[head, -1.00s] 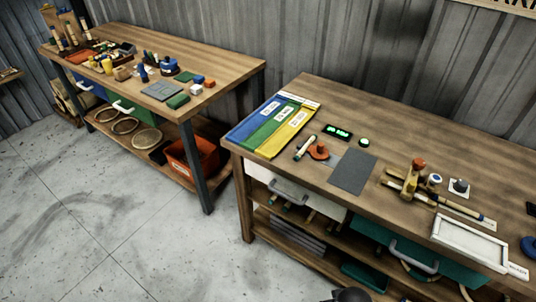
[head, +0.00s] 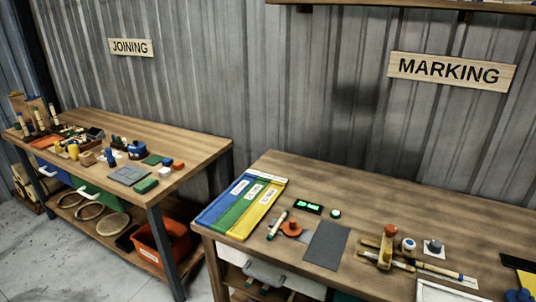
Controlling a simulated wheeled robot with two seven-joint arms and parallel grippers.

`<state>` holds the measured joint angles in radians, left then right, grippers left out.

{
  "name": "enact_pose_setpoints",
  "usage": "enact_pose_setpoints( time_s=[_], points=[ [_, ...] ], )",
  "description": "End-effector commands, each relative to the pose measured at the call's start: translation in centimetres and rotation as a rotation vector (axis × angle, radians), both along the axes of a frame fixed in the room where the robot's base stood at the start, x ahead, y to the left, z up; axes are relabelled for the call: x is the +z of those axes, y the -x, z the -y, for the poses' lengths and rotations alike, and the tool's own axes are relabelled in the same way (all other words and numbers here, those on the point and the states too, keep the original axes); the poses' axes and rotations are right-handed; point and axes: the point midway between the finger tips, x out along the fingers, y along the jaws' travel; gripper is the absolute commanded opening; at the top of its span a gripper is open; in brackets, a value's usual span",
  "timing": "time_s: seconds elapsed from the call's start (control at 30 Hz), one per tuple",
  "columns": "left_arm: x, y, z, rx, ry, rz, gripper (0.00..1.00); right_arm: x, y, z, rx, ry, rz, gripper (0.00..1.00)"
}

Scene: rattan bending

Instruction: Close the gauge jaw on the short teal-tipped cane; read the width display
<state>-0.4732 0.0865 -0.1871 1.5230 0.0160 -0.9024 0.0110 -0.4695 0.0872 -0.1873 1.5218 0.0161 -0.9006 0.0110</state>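A short pale cane (head: 277,225) with a dark, teal-looking tip lies on the right bench, just right of the striped mat. The gauge's orange jaw piece with its knob (head: 291,228) sits immediately right of the cane. I cannot tell whether they touch. A small black display (head: 308,208) with lit green digits lies behind the gauge; the digits are too small to read. A round green button (head: 335,213) is right of the display. Neither of my grippers shows in the head view.
A blue, green and yellow mat (head: 240,204) lies at the bench's left end. A dark grey pad (head: 327,244) is right of the gauge. Wooden tools and canes (head: 386,248) lie further right. The JOINING bench (head: 196,146) stands to the left, with a floor gap between.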

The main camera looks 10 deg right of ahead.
Motion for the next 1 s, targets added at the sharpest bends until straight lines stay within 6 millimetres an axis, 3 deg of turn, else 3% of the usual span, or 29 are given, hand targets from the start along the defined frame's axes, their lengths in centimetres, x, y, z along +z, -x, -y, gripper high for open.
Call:
enact_pose_setpoints(
  time_s=[0.63, 1.0],
  points=[
    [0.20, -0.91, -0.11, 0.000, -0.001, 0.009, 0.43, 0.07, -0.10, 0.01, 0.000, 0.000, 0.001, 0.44],
    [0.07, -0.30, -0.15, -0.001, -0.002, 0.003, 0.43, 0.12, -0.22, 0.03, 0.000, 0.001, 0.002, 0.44]
  ],
)
